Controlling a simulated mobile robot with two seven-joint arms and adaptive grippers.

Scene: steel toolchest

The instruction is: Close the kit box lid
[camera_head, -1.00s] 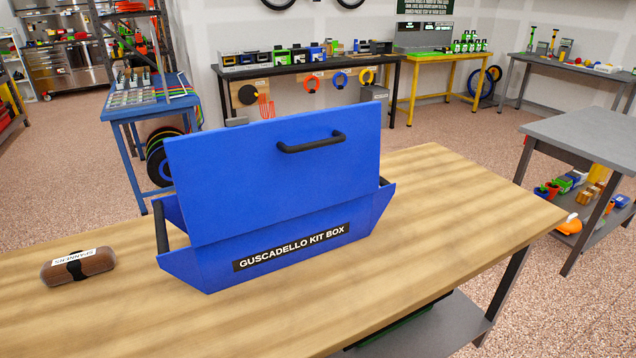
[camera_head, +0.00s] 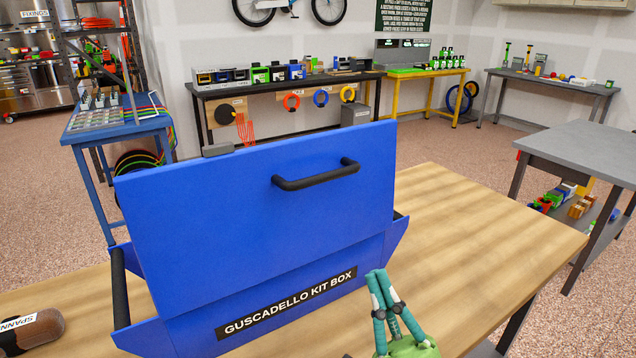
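The blue kit box (camera_head: 300,318) sits on the wooden table, its "GUSCADELLO KIT BOX" label facing me. Its blue lid (camera_head: 240,225) stands up, open, with a black bar handle (camera_head: 316,175) near the top of the side facing me. The lid hides most of the box's inside. My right gripper (camera_head: 377,274), teal and green, shows at the bottom, in front of the box's right part and below the handle. Its fingertips are together with nothing seen between them. It appears apart from the lid. My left gripper is not in view.
A brown roll labelled "SPANN…" (camera_head: 30,331) lies on the wooden table (camera_head: 475,235) left of the box. The table right of the box is clear. A grey table (camera_head: 590,150) stands farther right, a blue one (camera_head: 115,125) behind left.

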